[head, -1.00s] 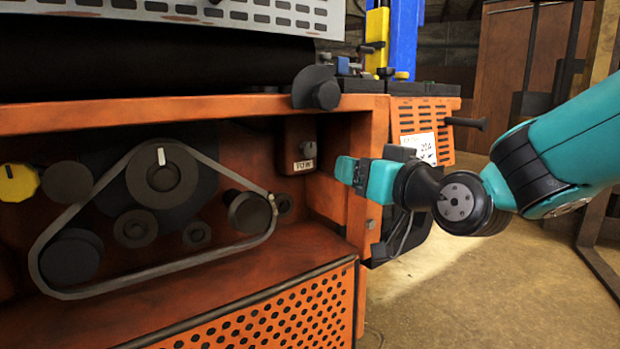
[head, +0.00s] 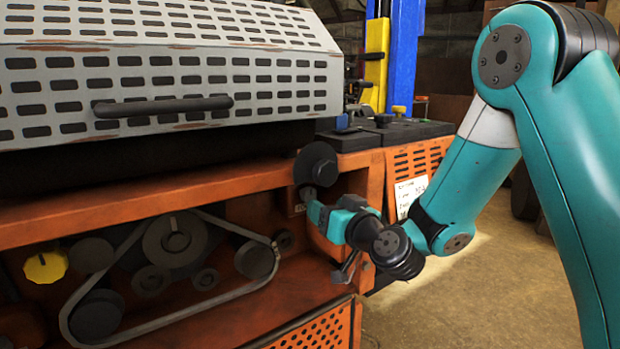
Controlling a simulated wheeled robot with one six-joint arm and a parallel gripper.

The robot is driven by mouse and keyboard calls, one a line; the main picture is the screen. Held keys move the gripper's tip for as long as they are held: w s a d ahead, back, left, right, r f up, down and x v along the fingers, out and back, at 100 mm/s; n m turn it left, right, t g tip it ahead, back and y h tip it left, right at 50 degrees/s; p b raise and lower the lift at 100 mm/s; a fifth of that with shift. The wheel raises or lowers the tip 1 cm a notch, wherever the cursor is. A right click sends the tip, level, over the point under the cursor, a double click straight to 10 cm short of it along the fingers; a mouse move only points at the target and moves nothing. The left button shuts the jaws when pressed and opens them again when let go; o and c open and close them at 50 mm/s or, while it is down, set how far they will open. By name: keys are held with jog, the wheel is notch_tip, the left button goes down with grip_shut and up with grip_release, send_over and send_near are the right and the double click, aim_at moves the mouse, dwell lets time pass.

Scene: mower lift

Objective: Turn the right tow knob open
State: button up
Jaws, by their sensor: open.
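The right tow knob's dark box (head: 297,201) is set in the orange mower body, just below the round black disc. Its pale label shows at the lower edge, and the lettering is too small to read now. The knob itself is mostly hidden behind my gripper and the box's shadow, so its turn angle cannot be told. My gripper (head: 322,213) is open, with its teal fingers pointing left at the right side of the box. I cannot tell whether a finger touches the knob.
A black disc (head: 316,165) juts out right above the gripper. The orange frame post (head: 375,185) stands just right of it. A belt with pulleys (head: 172,243) and a yellow knob (head: 45,266) lie to the left. A grey slotted hood (head: 165,105) is above. Floor is open at the right.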

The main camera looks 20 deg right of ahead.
aim_at(309, 196)
jog(key=p+x, duration=0.2)
jog(key=x, duration=0.1)
jog(key=p+x, duration=0.3)
jog(key=shift+w+a+r, duration=0.15)
jog(key=shift+w+r, duration=0.1)
jog(key=shift+w, duration=0.05)
jog(key=shift+w+a+f+p, duration=0.15)
jog(key=shift+w+f+p, duration=0.1)
jog(key=shift+w+p, duration=0.4)
jog(key=c, duration=0.9)
